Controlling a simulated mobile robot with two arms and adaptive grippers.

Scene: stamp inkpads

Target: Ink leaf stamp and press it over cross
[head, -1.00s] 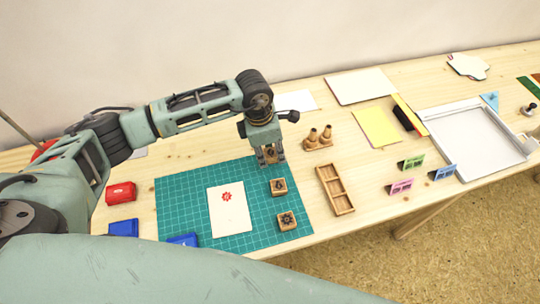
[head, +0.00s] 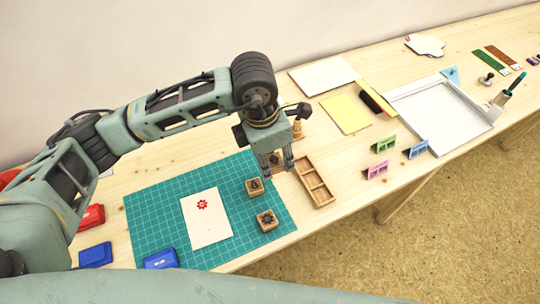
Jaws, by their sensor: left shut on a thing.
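My left gripper (head: 277,166) points down beside the far right corner of the green cutting mat (head: 157,226), close to the wooden tray. It is shut on a small wooden block, apparently a stamp, mostly hidden by the fingers; its design cannot be read. Two wooden stamps with dark designs stand on the mat, one nearer the gripper (head: 255,188) and one at the near right (head: 267,220). A pale card (head: 206,225) on the mat bears a red print near its top; no cross is discernible. Left are a red inkpad (head: 91,217) and blue inkpads (head: 96,255) (head: 161,259). My right gripper is not in view.
A compartmented wooden tray (head: 327,199) lies right of the mat. Wooden pegs (head: 298,128) stand behind the gripper, partly hidden. Yellow paper (head: 345,113), small coloured stands (head: 378,169) and a large white tray (head: 455,147) are further right. The wall rises behind the table.

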